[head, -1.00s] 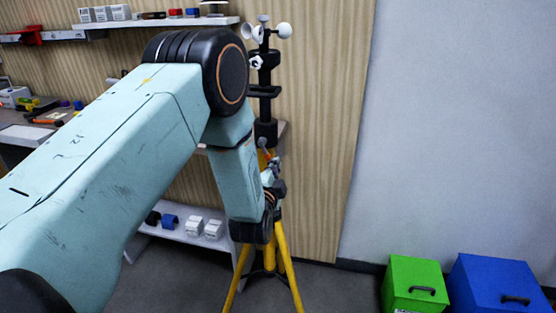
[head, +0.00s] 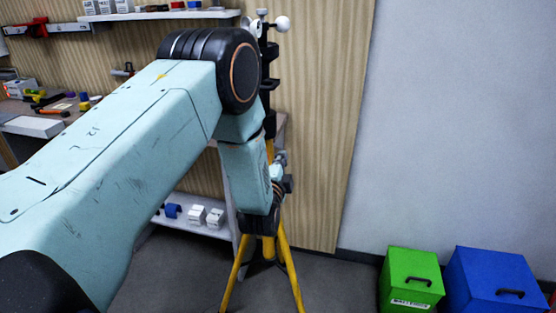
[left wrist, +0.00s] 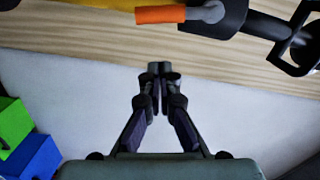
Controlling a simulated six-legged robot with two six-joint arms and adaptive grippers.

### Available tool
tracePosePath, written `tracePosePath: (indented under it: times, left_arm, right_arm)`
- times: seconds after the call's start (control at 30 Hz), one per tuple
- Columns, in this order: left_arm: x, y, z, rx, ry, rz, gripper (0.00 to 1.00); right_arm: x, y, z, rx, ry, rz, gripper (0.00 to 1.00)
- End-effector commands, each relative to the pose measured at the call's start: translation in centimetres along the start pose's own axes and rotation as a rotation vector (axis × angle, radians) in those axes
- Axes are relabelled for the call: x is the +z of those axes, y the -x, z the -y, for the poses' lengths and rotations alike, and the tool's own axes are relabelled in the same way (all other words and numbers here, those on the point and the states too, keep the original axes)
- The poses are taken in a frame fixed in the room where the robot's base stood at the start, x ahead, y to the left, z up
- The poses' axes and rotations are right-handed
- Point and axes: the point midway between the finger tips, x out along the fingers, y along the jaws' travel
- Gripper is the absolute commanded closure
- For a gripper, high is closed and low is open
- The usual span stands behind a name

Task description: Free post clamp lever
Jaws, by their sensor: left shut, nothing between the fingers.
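The post clamp lever, with an orange grip (left wrist: 160,14) and a grey end, shows at the top of the left wrist view. It joins a black clamp (left wrist: 230,12) beside the yellow post. My left gripper (left wrist: 160,68) is shut and empty, its fingertips apart from the lever and below it in that picture. In the head view the yellow tripod (head: 287,262) stands upright with a dark mast (head: 268,75) above it. My left arm covers part of the mast and post, and the lever cannot be made out there. My right gripper is not in view.
A green box (head: 408,268) and a blue box (head: 490,265) stand on the floor at the right. A wooden panel is behind the tripod. A low shelf (head: 180,220) with small parts and a workbench with tools are at the left. Floor between tripod and boxes is clear.

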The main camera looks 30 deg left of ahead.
Motion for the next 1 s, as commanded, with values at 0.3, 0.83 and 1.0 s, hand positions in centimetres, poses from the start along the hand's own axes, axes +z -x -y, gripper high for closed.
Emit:
tracePosePath:
  times: [0.3, 0.83, 1.0]
  left_arm:
    - [0.1, 4.2, 0.2, 0.003, -0.001, 0.000, 1.00]
    - [0.3, 9.7, 0.2, 0.000, 0.001, 0.001, 1.00]
    - [0.2, 9.7, 0.1, -0.001, 0.000, 0.001, 1.00]
  right_arm:
    - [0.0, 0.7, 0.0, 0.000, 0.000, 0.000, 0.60]
    - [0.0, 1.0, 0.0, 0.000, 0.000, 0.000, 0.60]
    - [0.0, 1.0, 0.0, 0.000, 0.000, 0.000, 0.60]
